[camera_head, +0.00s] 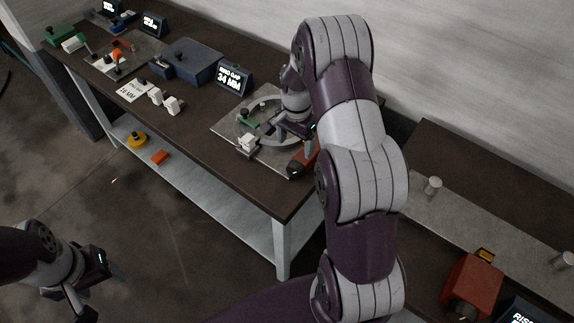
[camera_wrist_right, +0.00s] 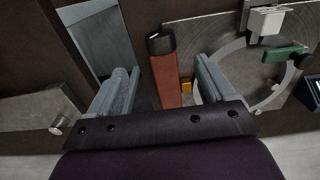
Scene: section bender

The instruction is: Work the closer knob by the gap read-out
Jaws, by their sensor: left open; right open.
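The gap read-out (camera_head: 233,77) is a dark display with white text, "RING GAP 34 MM", behind the bending plate (camera_head: 228,126). A grey ring (camera_head: 262,98) lies on the plate, partly hidden by my right arm. A red bar with a black end (camera_head: 296,168) sits at the plate's front right; I cannot tell whether it is the closer knob. In the right wrist view the red bar (camera_wrist_right: 166,80) lies between the fingers of my right gripper (camera_wrist_right: 163,88), with space on both sides. The right gripper (camera_head: 297,132) is open. My left gripper (camera_head: 98,289) is open and empty, over the floor.
A green clamp (camera_wrist_right: 284,54) and a white block (camera_wrist_right: 266,20) sit by the ring. A paper card (camera_head: 135,91) with "18 MM", white blocks (camera_head: 165,102) and a blue-grey box (camera_head: 194,60) stand left. A red device (camera_head: 472,284) is on the right bench.

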